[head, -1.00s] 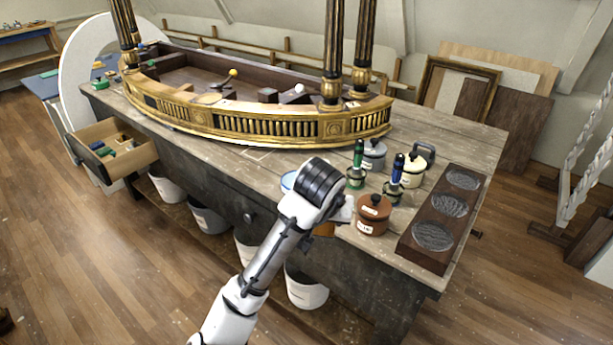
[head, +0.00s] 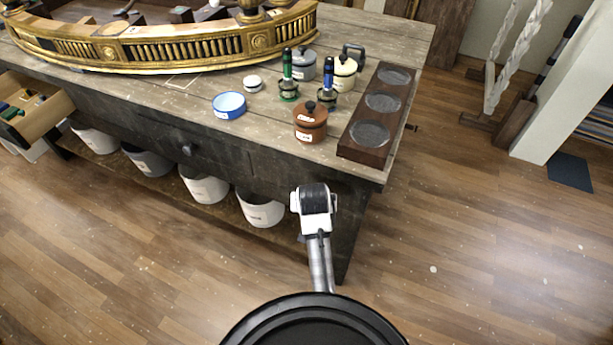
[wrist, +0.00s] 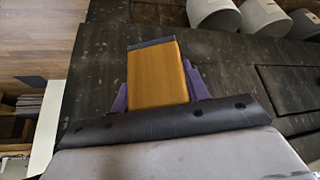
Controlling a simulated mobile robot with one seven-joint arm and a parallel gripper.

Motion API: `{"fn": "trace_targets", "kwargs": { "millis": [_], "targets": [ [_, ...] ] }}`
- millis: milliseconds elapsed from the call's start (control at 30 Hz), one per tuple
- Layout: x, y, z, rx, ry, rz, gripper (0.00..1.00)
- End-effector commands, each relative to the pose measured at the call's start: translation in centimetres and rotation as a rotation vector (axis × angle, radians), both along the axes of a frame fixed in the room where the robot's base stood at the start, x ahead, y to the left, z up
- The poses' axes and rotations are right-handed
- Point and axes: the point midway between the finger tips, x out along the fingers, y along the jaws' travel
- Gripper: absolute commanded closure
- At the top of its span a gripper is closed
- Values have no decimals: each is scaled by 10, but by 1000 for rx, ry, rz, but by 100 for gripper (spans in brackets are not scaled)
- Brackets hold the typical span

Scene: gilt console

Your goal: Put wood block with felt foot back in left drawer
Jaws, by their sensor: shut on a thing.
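The wood block (wrist: 155,78) is orange-brown with a dark grey strip at its far end, likely the felt foot. In the wrist view it sits between the purple fingers of my gripper (wrist: 158,88), which is shut on it. In the head view the end of my arm (head: 314,200) is in front of the workbench's front edge, at the right; the fingers and block are hidden there. The left drawer (head: 48,116) is pulled open at the far left of the head view. It holds several small items, some green, and lies well apart from my gripper.
The workbench (head: 205,90) carries a gilt console (head: 185,47), a blue tin (head: 229,105), a brown pot (head: 310,122) and a dark three-well tray (head: 352,148). A closed drawer with a knob (head: 186,149) and several white buckets (head: 261,208) are along its front. Floor in front is clear.

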Motion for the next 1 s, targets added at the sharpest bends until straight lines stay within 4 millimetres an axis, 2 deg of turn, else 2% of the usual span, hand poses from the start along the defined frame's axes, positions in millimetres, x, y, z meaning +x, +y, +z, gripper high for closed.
{"fn": "trace_targets", "kwargs": {
  "millis": [167,733,800,1000],
  "targets": [
    [-5,-20,-38,-3,7,-20,82],
    [-2,-17,-31,3,-1,-19,82],
    [-3,-15,-54,-1,2,-13,82],
    [-3,-15,-82,0,1,-13,82]
  ]
}}
